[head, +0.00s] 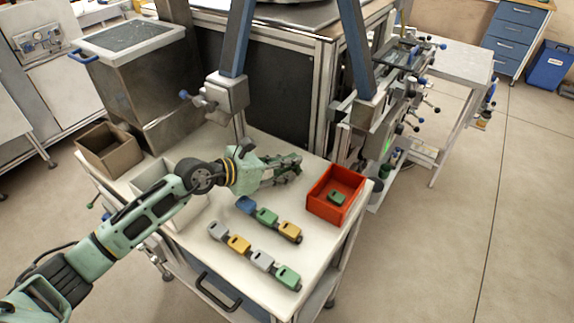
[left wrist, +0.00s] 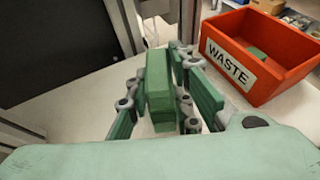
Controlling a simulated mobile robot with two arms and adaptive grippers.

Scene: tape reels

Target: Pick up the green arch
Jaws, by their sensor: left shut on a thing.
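My left gripper (head: 284,169) is above the back part of the white table, to the left of the red bin. In the left wrist view, the left gripper (left wrist: 165,105) is shut on a green arch (left wrist: 158,82), a blocky green piece standing between the finger pads. Its underside and part of its sides are hidden by the fingers. Other green pieces lie on the table, one in the back row (head: 267,216) and one at the front row's right end (head: 288,277). My right gripper is not in view.
The red bin (head: 323,208), labelled WASTE in the left wrist view (left wrist: 232,75), holds a green piece (head: 337,198). Blue (head: 245,205), yellow and grey pieces form two rows. A brown box (head: 112,158) and a whitish box stand left. A metal frame stands behind the table.

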